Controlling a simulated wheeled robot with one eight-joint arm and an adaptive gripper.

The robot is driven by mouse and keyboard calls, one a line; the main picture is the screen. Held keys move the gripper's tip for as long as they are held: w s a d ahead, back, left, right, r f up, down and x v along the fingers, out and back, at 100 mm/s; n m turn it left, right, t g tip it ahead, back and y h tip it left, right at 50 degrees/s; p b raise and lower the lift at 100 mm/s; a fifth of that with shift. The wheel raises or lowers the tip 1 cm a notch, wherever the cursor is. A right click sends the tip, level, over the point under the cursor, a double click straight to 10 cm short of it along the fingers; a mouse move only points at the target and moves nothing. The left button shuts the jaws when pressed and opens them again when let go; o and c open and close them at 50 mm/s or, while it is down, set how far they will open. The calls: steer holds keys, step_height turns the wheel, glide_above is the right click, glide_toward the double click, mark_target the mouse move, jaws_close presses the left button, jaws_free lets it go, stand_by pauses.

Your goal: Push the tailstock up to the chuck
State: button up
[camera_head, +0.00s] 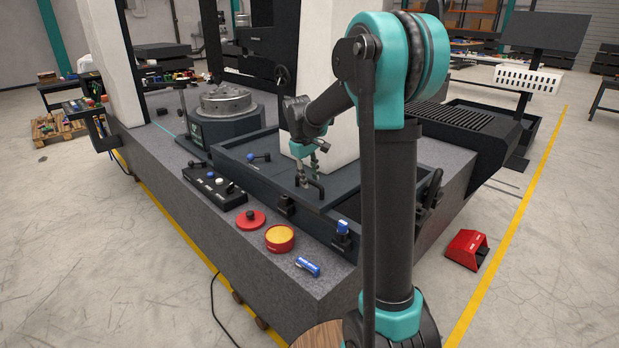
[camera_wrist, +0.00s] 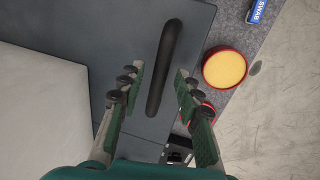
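The chuck (camera_head: 226,100) is a round grey metal disc on a dark base at the back left of the granite bed. I cannot tell for sure which part is the tailstock. A dark grey flat slab (camera_head: 262,176) lies right of the chuck, with a black bar handle (camera_head: 318,184) on it. My gripper (camera_head: 307,174) points down at this handle. In the wrist view, my gripper (camera_wrist: 160,72) is open, one finger on each side of the handle (camera_wrist: 163,60). I see gaps beside the handle, and cannot tell the height left.
A white column (camera_head: 322,80) stands just behind the gripper. Along the granite's front edge are a black switch box (camera_head: 214,187), a red disc-shaped item (camera_head: 250,220), a yellow-topped red tin (camera_head: 280,238) and a blue swab pack (camera_head: 307,265). A blue knob (camera_head: 342,228) sits on the slab's front side.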

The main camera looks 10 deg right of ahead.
jaws_close()
steer(key=shift+a, duration=0.1)
glide_above(263, 168)
stand_by(0.6)
steer(key=shift+o, duration=1)
jaws_free()
step_height(263, 168, up, 12)
steer(key=s+a, duration=0.1)
steer(key=shift+s+a, duration=0.15)
steer(key=shift+a, duration=0.25)
